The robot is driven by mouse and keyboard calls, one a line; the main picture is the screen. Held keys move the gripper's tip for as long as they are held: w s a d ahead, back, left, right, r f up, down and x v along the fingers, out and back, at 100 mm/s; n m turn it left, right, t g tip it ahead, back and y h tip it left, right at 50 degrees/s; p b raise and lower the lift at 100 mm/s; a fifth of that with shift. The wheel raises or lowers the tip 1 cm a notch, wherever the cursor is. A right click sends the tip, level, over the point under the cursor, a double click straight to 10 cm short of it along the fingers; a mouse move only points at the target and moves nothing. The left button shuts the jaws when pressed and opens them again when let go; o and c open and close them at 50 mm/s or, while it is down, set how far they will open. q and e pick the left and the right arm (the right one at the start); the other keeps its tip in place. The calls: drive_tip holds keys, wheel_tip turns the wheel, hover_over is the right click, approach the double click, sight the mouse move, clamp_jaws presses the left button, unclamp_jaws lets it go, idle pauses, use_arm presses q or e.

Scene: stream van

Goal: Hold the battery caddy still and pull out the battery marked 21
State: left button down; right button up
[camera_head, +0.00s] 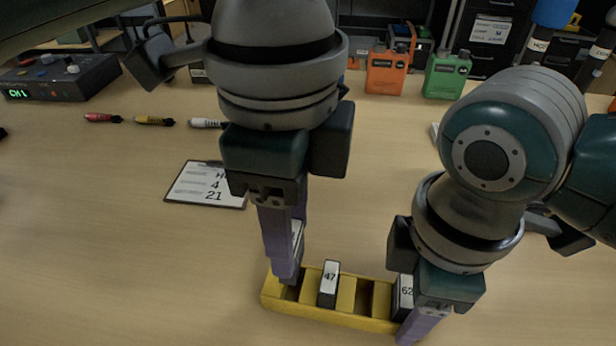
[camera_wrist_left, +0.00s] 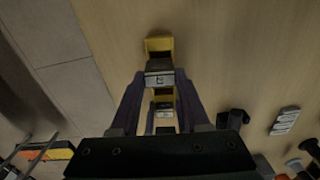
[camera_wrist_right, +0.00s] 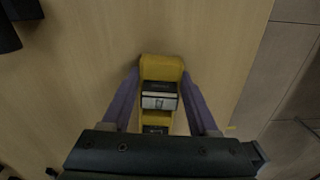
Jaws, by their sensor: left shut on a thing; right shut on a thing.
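The yellow battery caddy (camera_head: 345,318) stands on the table. The battery marked 47 (camera_head: 329,284) and the battery marked 62 (camera_head: 404,292) sit in it. My left gripper (camera_head: 286,268) is at the caddy's left end, shut on a battery with a white label (camera_wrist_left: 160,78); its number is not readable. It stands higher than 47; whether its lower end is clear of the slot is hard to tell. My right gripper (camera_head: 408,330) is at the right end. Its fingers straddle the caddy walls around battery 62, which also shows in the right wrist view (camera_wrist_right: 159,101).
A clipboard (camera_head: 207,186) showing 4 and 21 lies left of my left arm. Red, yellow and white cable plugs (camera_head: 154,121) lie behind it. Orange (camera_head: 388,72) and green (camera_head: 446,76) packs stand at the back. The table left of the caddy is clear.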

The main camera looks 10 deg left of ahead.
use_arm(q)
drive_tip(key=shift+r, duration=0.35)
use_arm(e)
drive_tip(key=o, duration=1.5)
drive_tip(key=shift+r, duration=0.1)
